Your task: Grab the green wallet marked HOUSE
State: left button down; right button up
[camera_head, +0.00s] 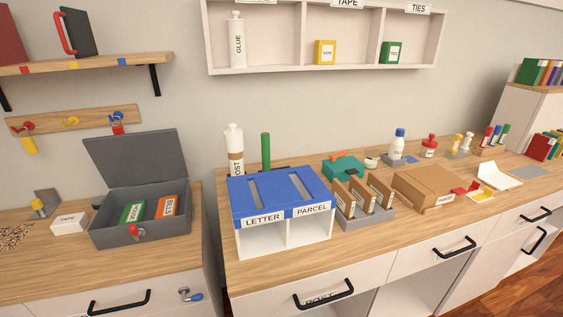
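A grey box (118,237) stands with its lid raised on the left counter. Inside it a green wallet (133,211) lies on the left, its label small and only partly readable. An orange wallet (167,206) marked BILLS lies to its right in the same box. A red-knobbed key or latch (135,231) sits at the box's front. Neither of my grippers is in view.
A gap separates this counter from the right one, which holds a blue-topped LETTER/PARCEL sorter (247,207). A shelf (90,63) hangs above. The left counter's front is clear.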

aim_at(134, 212)
jog(key=u, duration=1.1)
